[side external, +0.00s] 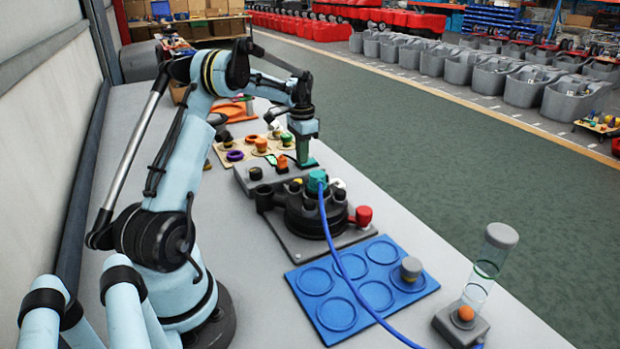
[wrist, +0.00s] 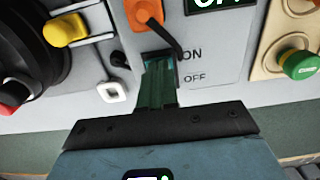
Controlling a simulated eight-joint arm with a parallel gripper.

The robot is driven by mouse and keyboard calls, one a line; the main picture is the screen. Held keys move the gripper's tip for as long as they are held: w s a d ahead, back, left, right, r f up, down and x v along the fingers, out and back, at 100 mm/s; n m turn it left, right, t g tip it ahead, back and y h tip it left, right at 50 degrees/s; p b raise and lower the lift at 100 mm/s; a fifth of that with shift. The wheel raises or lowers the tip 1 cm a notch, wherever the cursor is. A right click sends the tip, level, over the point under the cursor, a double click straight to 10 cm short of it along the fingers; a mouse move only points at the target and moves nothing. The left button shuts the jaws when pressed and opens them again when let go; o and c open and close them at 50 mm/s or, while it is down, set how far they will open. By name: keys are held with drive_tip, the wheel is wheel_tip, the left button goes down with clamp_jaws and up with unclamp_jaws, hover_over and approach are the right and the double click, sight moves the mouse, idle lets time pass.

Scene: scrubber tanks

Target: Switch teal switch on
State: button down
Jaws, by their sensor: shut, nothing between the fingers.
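The teal switch (wrist: 153,58) is in a dark slot on the grey panel (wrist: 222,62), beside printed ON and OFF labels. In the wrist view my gripper (wrist: 160,72) has its green fingers together and empty. Their tips overlap the switch's lower part, so part of it is hidden and contact cannot be told. In the side view my gripper (side external: 303,160) points down at the far right end of the grey control box (side external: 250,184). The switch cannot be made out clearly there.
An orange part (wrist: 145,12) with a black lever or cable sits beside the switch. A white button (wrist: 112,92), yellow knob (wrist: 65,30) and green knob (wrist: 300,64) are nearby. A blue hose (side external: 335,250) crosses the blue tray (side external: 350,325).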

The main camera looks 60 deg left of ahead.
drive_tip(key=shift+r, duration=3.4)
drive_tip(key=d+r+t+y, duration=0.1)
drive_tip(key=d+r+t, duration=0.35)
drive_tip(key=d, duration=1.35)
drive_tip(key=s+d+f+t, duration=0.1)
drive_tip(key=s+d, duration=0.3)
drive_tip(key=d, duration=0.4)
drive_tip(key=s+d+f+t+h, duration=0.1)
drive_tip(key=s+d, duration=0.4)
drive_tip(key=d, duration=0.3)
drive_tip(key=shift+s+d+f+t, duration=0.25)
drive_tip(key=shift+s+d+t, duration=0.05)
drive_tip(key=shift+t, duration=0.05)
